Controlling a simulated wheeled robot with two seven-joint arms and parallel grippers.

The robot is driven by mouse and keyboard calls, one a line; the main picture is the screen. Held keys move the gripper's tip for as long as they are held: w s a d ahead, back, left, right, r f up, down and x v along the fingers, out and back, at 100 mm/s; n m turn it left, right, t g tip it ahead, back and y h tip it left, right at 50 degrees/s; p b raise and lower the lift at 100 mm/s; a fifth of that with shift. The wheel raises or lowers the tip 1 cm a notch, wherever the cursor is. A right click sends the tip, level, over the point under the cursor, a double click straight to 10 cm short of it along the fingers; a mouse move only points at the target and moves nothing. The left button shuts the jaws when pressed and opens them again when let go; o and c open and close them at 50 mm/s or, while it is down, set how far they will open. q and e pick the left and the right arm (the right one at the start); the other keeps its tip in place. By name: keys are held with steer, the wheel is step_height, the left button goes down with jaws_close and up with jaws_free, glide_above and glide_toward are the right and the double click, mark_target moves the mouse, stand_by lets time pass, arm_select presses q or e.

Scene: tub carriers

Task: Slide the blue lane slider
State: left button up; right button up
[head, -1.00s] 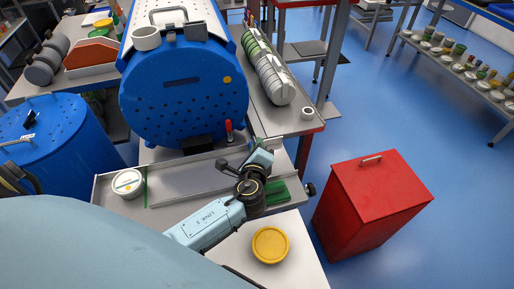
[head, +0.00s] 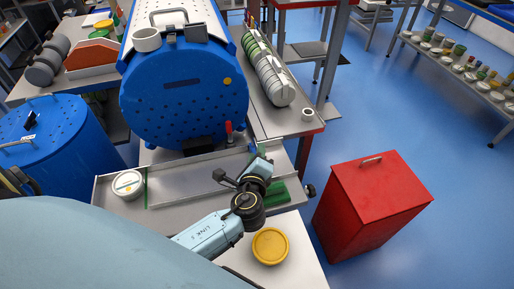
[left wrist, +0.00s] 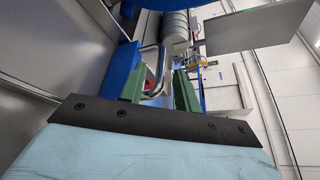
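My left gripper (head: 263,152) is over the right part of the long metal tray (head: 170,205), in front of the big blue drum. In the left wrist view its two green fingers (left wrist: 159,90) stand apart. A bent grey metal loop (left wrist: 153,60) shows between them, closer to the left finger; I cannot tell whether it touches. A blue piece (left wrist: 122,62) shows beside the left finger; I cannot tell whether it is the blue lane slider. No slider can be made out clearly in the head view, where my wrist covers part of the tray. My right gripper is not in view.
The blue drum (head: 185,105) stands close behind the tray. A white round tub (head: 128,183) is at the tray's left end and a green block (head: 278,192) at its right. A yellow lid (head: 270,245) lies in front. A red bin (head: 370,205) stands right.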

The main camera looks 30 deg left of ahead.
arm_select(q)
steer(key=v, duration=1)
